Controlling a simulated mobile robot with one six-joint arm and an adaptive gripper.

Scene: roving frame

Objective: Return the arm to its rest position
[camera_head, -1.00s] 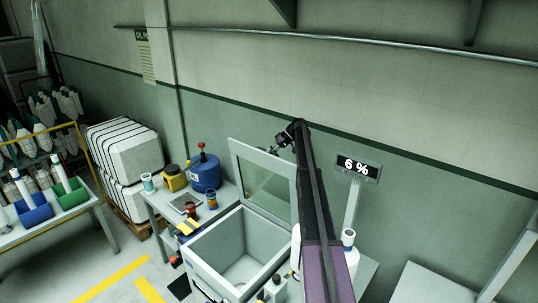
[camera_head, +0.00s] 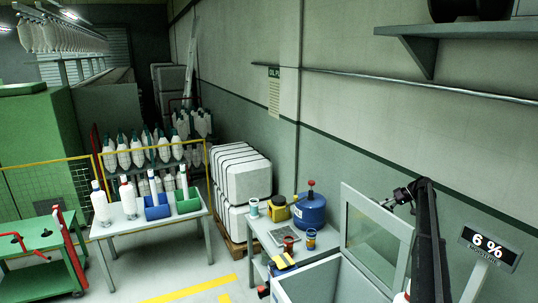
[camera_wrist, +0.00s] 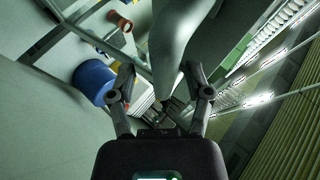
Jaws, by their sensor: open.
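My arm (camera_head: 427,240) rises at the right of the head view, bent at the top. My gripper (camera_head: 392,203) hangs off its upper end to the left, beside the upper edge of the open glazed lid (camera_head: 377,238). In the wrist view my gripper (camera_wrist: 163,84) has its two fingers spread apart. A pale grey shape (camera_wrist: 172,40) shows between and beyond the fingers; I cannot tell what it is. I see nothing held.
A bench (camera_head: 257,252) carries a blue drum (camera_head: 311,211), a yellow container (camera_head: 277,208) and cups. The open box (camera_head: 310,285) stands at the lower right, under the lid. A "6 %" sign (camera_head: 489,248) is right of my arm. Left, a table (camera_head: 150,222) holds bins and bobbins.

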